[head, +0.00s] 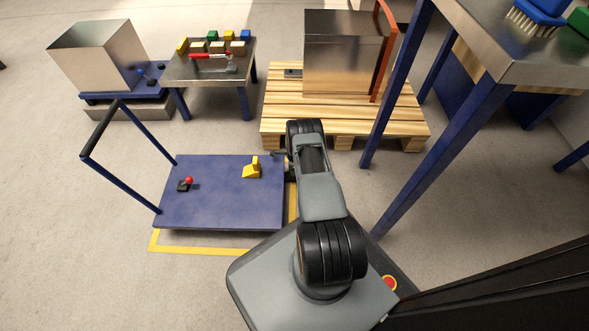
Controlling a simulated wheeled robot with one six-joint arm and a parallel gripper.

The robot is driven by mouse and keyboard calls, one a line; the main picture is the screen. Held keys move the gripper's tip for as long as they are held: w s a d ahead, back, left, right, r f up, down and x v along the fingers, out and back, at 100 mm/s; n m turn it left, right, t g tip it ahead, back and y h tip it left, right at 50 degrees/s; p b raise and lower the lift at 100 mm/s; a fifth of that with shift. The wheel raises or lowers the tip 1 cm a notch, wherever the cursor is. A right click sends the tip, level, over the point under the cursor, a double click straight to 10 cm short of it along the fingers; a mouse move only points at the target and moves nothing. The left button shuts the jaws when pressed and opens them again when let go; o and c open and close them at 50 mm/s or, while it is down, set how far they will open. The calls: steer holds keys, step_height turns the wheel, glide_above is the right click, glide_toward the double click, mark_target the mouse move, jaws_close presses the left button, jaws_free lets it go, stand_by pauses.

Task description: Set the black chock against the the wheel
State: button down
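No plain black chock is clearly identifiable. A small black piece with a red ball on top (186,183) lies at the left of the blue cart deck (215,212); I cannot tell if it is the chock. A yellow wedge with an upright tab (251,170) sits near the deck's right side. No cart wheel shows; the deck hides the underside. My gripper (279,154) is at the far end of my arm, by the deck's far right corner, right of and beyond the yellow wedge. It is small and dark, and its fingers and any load are unclear.
A wooden pallet (275,122) bears a large metal box (335,60) behind my arm. A small table (185,72) with coloured blocks and a red-handled tool stands at the back. A blue-legged bench (545,70) stands right. Yellow floor tape (190,249) borders the cart.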

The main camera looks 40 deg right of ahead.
steer(key=shift+f, duration=0.1)
steer(key=c, duration=0.5)
jaws_free()
steer(key=w+a+r+n+p, duration=0.2)
steer(key=r+p, duration=0.1)
steer(key=r, duration=0.9)
steer(key=w+a+r+n+p, duration=0.1)
steer(key=a+r+n+p, duration=0.15)
steer(key=r, duration=1.05)
steer(key=s+a+r+n+t, duration=0.1)
steer(key=a+r+n, duration=0.25)
steer(key=r, duration=0.45)
steer(key=s+a+r+n, duration=0.1)
steer(key=a+r+n, duration=0.25)
steer(key=r, duration=0.45)
steer(key=s+a+r+n+t, duration=0.1)
steer(key=s+a+r+n, duration=0.5)
steer(key=s+a+r, duration=0.3)
steer(key=s+a+r+n, duration=0.1)
steer(key=s+n, duration=0.1)
steer(key=s, duration=0.2)
steer(key=s+a+r+n, duration=0.2)
steer(key=s+n, duration=0.1)
steer(key=s, duration=0.1)
steer(key=s+a+r+n, duration=0.1)
steer(key=s+r+n, duration=0.1)
steer(key=s+n, duration=0.1)
steer(key=shift+s+a+t, duration=0.2)
steer(key=shift+s+t, duration=0.1)
steer(key=shift+s, duration=0.6)
